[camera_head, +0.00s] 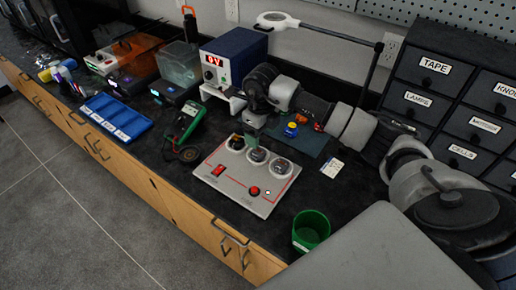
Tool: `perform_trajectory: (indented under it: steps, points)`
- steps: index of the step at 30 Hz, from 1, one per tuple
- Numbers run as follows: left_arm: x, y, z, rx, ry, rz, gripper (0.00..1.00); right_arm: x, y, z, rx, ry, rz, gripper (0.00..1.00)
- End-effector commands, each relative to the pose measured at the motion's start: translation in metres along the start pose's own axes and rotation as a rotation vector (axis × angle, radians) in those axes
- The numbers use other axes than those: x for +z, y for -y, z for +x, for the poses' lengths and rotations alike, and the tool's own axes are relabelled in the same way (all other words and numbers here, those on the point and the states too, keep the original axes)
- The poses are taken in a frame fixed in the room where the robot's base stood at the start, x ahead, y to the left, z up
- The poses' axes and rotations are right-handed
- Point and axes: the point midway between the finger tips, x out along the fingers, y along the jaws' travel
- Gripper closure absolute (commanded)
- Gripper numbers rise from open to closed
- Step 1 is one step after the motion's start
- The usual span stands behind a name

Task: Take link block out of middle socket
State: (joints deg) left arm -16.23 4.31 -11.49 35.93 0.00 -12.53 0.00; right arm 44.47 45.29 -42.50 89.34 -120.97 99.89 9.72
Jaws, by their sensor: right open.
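A light grey panel (237,190) with red lines lies on the black bench. It has a row of three round sockets near its back edge. The middle socket (258,156) sits between the left socket (236,143) and the right socket (280,168). My right arm reaches in from the right, and its gripper (251,139) points down just behind and above the left and middle sockets. The gripper is open. I cannot make out the link block clearly; it is too small and partly covered by the gripper. My left gripper is out of view.
A green multimeter (187,119) is to the left, a green cup (310,229) to the front right. A dark mat (311,141) with small parts lies behind. Labelled drawers (446,95) stand at right.

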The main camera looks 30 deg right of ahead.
Motion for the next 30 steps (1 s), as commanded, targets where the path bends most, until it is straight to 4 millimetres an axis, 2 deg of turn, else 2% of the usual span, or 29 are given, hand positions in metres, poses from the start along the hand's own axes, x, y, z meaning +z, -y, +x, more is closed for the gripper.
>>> perform_trajectory:
  steps: [3,7,11,19,28,30]
  points:
    - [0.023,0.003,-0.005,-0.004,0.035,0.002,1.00,0.000,-0.001,0.018,0.003,-0.003,0.001,0.26]
    - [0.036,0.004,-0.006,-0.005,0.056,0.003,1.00,0.000,-0.001,0.029,0.004,0.000,-0.001,0.26]
    - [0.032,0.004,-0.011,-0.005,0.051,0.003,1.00,-0.001,0.000,0.039,0.005,-0.001,0.001,0.26]
    - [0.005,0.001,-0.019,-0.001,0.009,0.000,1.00,-0.001,0.003,0.077,0.006,0.002,0.000,0.26]
    - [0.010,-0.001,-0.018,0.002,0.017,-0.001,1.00,-0.001,0.003,0.083,0.004,0.003,-0.001,0.26]
    - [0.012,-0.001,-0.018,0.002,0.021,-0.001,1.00,-0.001,0.003,0.082,0.004,0.003,-0.001,0.37]
